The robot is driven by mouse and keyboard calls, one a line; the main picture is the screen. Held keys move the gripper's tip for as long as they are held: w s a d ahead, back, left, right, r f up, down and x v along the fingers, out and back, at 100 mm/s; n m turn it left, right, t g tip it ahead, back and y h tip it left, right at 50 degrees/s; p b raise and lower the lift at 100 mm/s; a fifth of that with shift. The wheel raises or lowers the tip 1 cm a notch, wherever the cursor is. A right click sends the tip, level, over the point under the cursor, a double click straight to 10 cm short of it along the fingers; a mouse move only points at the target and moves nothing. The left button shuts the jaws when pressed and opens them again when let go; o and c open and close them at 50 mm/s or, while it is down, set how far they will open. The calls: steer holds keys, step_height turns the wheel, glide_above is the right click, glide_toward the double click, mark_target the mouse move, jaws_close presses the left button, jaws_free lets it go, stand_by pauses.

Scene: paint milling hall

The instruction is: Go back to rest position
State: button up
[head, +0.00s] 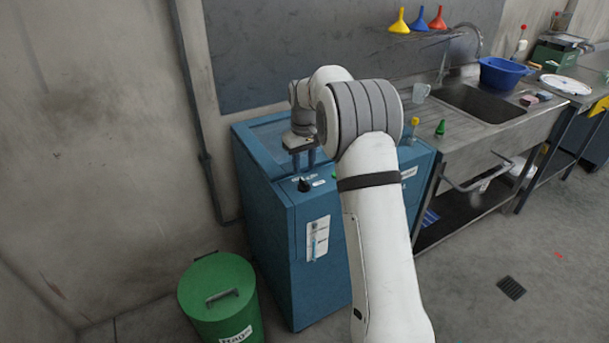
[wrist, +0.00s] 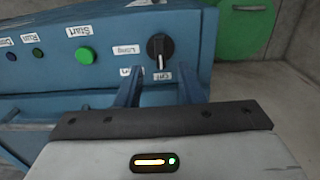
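My gripper (head: 304,165) points down at the front left of the blue machine (head: 284,232) in the head view. In the wrist view its two fingers (wrist: 165,82) are spread apart, with nothing between them that I can see held. A black rotary knob (wrist: 160,47) on the machine's panel lies just beyond the fingertips, roughly in line with the gap. The knob also shows in the head view (head: 304,185), just below the gripper. I cannot tell whether a finger touches it. A green Start button (wrist: 86,56) sits left of the knob in the wrist view.
A green lidded bin (head: 220,298) stands on the floor at the machine's front left. A sink counter (head: 483,103) adjoins the machine on the right, with a small bottle (head: 412,128), green cone (head: 440,128) and blue basin (head: 502,72). Walls are close at left and behind.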

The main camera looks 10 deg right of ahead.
steer(key=shift+r, duration=1.15)
steer(key=shift+s+r, duration=0.1)
steer(key=s+r+m+t, duration=0.1)
steer(key=s+r, duration=0.3)
steer(key=s, duration=0.5)
steer(key=s+r+m+t, duration=0.1)
steer(key=s+r, duration=0.4)
steer(key=s, duration=0.4)
steer(key=s+f+m, duration=0.1)
steer(key=s+f, duration=0.1)
steer(key=s, duration=0.8)
steer(key=s+f+t, duration=0.1)
steer(key=s, duration=0.9)
steer(key=shift+s+d+f+m, duration=0.15)
steer(key=shift+s+f+m, duration=0.15)
steer(key=shift+f+m, duration=0.1)
